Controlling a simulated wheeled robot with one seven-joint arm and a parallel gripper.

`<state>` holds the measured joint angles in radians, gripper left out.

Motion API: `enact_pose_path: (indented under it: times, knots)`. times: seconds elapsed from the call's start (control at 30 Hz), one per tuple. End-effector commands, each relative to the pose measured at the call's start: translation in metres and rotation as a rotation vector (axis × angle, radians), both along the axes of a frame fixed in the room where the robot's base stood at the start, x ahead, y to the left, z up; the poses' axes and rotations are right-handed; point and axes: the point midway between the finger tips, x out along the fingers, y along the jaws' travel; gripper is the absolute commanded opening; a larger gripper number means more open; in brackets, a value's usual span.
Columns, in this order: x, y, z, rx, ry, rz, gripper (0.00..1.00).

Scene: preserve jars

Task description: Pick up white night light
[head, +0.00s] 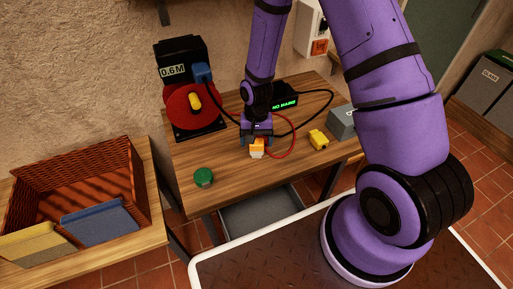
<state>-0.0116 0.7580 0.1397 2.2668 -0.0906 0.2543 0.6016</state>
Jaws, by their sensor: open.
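A small white and orange object (257,153), which looks like the night light, is on the wooden table near its front edge. My gripper (257,141) is open and pointed down right at it. The gripper hides the top and back of the object. I cannot tell whether the fingers touch it or are on both sides of it.
A green round lid (203,177) lies to the left, a yellow block (319,139) to the right, and a grey box (342,123) beyond it. A red-disc machine (193,110) stands at the back left. Cables run behind my gripper. A wicker basket (120,188) is far left.

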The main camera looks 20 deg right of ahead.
Motion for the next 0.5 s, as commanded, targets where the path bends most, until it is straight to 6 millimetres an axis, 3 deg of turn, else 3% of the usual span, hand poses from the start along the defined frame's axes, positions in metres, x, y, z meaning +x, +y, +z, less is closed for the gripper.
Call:
enact_pose_path:
  times: [0.2, 0.5]
  knots:
    - [-0.004, 0.001, -0.025, 0.001, 0.002, 0.000, 0.81]
    - [-0.005, 0.002, -0.031, 0.001, -0.001, 0.000, 0.81]
